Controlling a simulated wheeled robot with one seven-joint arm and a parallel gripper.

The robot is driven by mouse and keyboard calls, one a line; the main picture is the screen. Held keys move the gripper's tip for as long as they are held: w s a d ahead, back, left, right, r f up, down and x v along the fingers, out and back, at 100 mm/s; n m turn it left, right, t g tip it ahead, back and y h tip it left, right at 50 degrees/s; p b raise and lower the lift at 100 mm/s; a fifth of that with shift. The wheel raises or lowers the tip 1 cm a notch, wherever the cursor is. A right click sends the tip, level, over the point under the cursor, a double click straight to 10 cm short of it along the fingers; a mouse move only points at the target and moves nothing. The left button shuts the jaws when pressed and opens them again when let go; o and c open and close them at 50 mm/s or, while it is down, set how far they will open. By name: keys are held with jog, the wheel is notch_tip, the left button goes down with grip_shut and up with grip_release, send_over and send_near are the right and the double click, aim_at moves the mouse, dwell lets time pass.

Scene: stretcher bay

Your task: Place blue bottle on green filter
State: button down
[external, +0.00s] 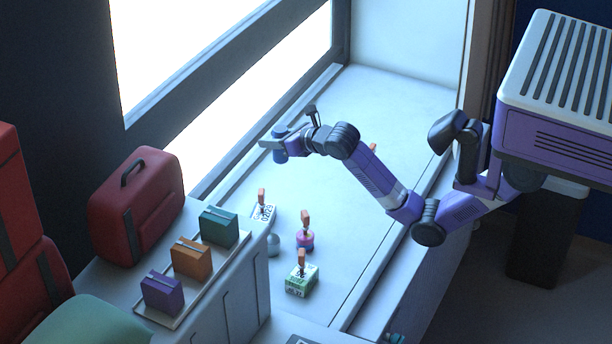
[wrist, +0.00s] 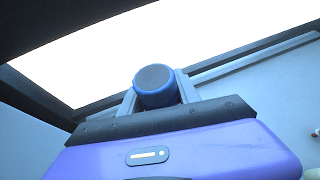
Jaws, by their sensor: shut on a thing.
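My gripper (external: 275,143) is shut on the blue bottle (external: 280,155) and holds it up in front of the window, above the far part of the pale counter. In the wrist view the round end of the blue bottle (wrist: 155,80) shows between the two fingers (wrist: 158,98). A green and white block (external: 302,281) with an orange-topped piece on it stands on the near part of the counter, well away from my gripper. It may be the green filter, but I cannot tell for sure.
A white block (external: 263,212) and a pink and purple round piece (external: 305,241), both with orange tops, stand on the counter. A grey ball (external: 273,246) is near them. A tray holds teal (external: 218,227), orange (external: 191,259) and purple (external: 162,293) boxes. The counter's right side looks mostly clear.

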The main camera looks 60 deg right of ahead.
jog(key=a+r+n+y+b, duration=0.2)
jog(key=a+r, duration=0.1)
jog(key=a, duration=0.7)
jog(key=a+r+n+y+b, duration=0.15)
jog(key=a+r, duration=0.25)
jog(key=a, duration=0.7)
jog(key=shift+y, duration=0.25)
jog(key=shift+s+d+f+p, duration=0.1)
jog(key=shift+s+f+p, duration=0.1)
jog(key=shift+f, duration=3.35)
jog(key=shift+s+d+f+p, duration=0.1)
jog(key=shift+s+f+p, duration=0.05)
jog(key=shift+f, duration=3.4)
jog(key=shift+s+d+f+p, duration=0.1)
jog(key=shift+s+f+p, duration=0.1)
jog(key=shift+f, duration=3.35)
jog(key=shift+f, duration=0.15)
jog(key=c, duration=0.9)
grip_release()
jog(key=shift+o, duration=0.2)
jog(key=a+v, duration=0.1)
jog(key=v, duration=1.1)
jog(key=shift+d, duration=0.45)
